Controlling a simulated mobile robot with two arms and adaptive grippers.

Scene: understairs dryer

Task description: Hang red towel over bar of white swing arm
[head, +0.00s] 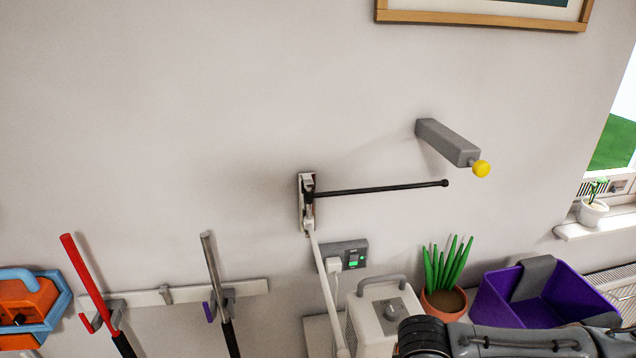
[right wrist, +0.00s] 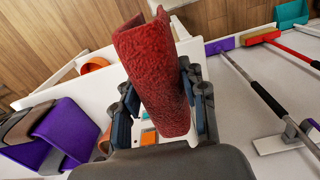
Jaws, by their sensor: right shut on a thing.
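A red towel (right wrist: 152,75), rolled or folded into a thick strip, is in my right gripper (right wrist: 160,100) in the right wrist view. The dark fingers are shut on it from both sides, and one end stands out past them. In the head view a white swing arm (head: 326,285) runs from a wall bracket (head: 307,203) down toward me, its near end cut off by the bottom edge. A black bar (head: 385,188) with a knobbed end extends right from the same bracket. No towel shows on either. My left gripper is not in view.
A grey wall block with a yellow ball (head: 481,169) juts out near the black bar. Below are a socket (head: 347,256), a white dryer-like box (head: 380,315), a potted plant (head: 445,285) and a purple bin (head: 530,290). Tool handles (head: 90,285) hang at left.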

